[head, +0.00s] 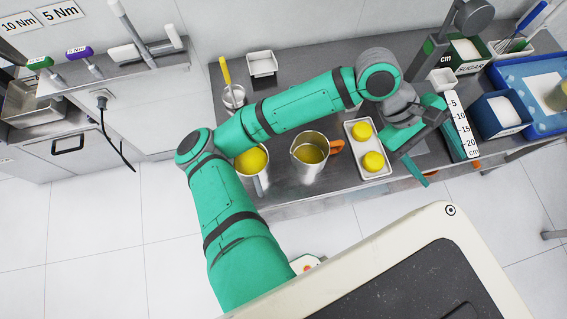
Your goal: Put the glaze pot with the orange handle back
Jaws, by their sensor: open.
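The glaze pot (308,169) is a metal jug with an orange handle (337,147) pointing right. It stands upright near the front edge of the steel bench, with yellow glaze (311,154) inside. My gripper (447,170) is to the right of the pot, beyond a white tray, near the bench's front edge. Its teal fingers are spread apart with nothing seen between them. It is apart from the pot. My forearm passes above and behind the pot without hiding it.
A white tray (352,128) with two yellow rounds lies between pot and gripper. Another metal vessel (263,183) with yellow contents stands left, partly behind my arm. A centimetre scale (460,128), a dark blue bin (487,118) and a blue tray (510,70) are at right.

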